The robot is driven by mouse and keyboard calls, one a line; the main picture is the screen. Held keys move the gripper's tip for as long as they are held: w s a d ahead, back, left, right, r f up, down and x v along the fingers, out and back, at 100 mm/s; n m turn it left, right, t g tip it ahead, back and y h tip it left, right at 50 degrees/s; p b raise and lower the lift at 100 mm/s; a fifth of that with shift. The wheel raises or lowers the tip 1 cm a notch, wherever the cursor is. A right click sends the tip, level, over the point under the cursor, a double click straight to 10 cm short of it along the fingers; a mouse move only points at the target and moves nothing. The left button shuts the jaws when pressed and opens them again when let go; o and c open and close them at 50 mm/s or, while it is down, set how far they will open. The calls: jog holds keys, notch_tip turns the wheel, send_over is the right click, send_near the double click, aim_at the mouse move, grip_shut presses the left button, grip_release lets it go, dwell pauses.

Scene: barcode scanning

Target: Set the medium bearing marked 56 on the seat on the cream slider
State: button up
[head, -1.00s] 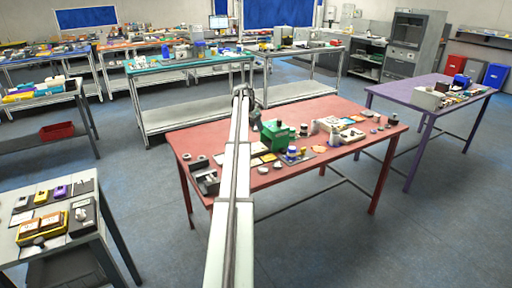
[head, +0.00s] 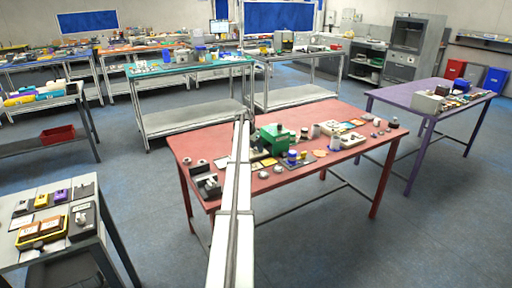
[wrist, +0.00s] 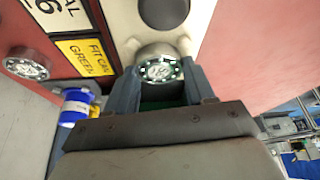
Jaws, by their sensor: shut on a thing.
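My gripper (wrist: 160,85) is shut on a bearing (wrist: 160,69), a round part with a dark green face and a pale ring, held between its two fingertips. Any number on it is too small to read. Just beyond it in the wrist view is a cream body (wrist: 128,20), apparently the cream slider, with a grey metal round part and a dark round opening. The held bearing overlaps the metal part, and I cannot tell whether they touch. In the head view my arm hides the gripper and the held bearing.
In the wrist view another bearing (wrist: 26,64) lies at the left, near a yellow label (wrist: 86,57). A blue and white cylinder (wrist: 77,106) stands close to the left finger. In the head view a green block (head: 273,138) and several small parts crowd the red table (head: 340,108).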

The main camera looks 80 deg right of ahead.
jog(key=o, duration=1.2)
jog(key=shift+f, duration=0.1)
jog(key=shift+o, duration=0.2)
jog(key=v, duration=1.2)
